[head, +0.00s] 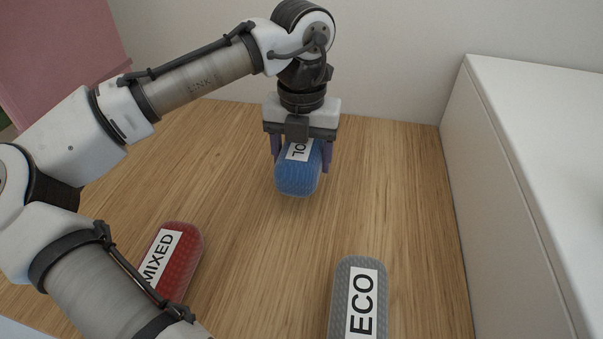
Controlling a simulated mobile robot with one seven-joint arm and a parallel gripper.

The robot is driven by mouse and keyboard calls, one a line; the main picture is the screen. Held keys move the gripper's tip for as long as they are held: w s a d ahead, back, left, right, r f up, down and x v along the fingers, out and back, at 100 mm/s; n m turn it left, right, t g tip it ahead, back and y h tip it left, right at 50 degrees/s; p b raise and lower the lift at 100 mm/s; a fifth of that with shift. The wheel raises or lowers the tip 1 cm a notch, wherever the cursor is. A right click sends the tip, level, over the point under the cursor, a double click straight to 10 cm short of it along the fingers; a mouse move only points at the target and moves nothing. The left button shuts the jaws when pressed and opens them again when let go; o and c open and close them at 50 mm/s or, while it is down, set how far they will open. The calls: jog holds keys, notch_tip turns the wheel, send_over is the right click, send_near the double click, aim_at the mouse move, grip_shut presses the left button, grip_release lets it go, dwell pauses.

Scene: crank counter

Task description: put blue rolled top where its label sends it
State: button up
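The blue rolled top (297,179) is in the upper middle of the head view, over the wooden counter. It has a white label whose visible letters seem to read "OL"; the rest is hidden under the gripper. My gripper (300,160) points down with one finger on each side of the roll, and appears closed against it. I cannot tell whether the roll is lifted or rests on the counter.
A red roll labelled "MIXED" (177,268) lies at lower left, partly behind my arm. A grey roll labelled "ECO" (343,289) lies at the bottom. A white raised block (500,180) bounds the wooden counter (400,200) on the right. A wall stands behind.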

jog(key=shift+f, duration=2.2)
jog(key=o, duration=1.2)
jog(key=shift+f, duration=0.1)
notch_tip(320, 180, up, 12)
jog(key=shift+r+p, duration=0.15)
jog(key=shift+p, duration=0.15)
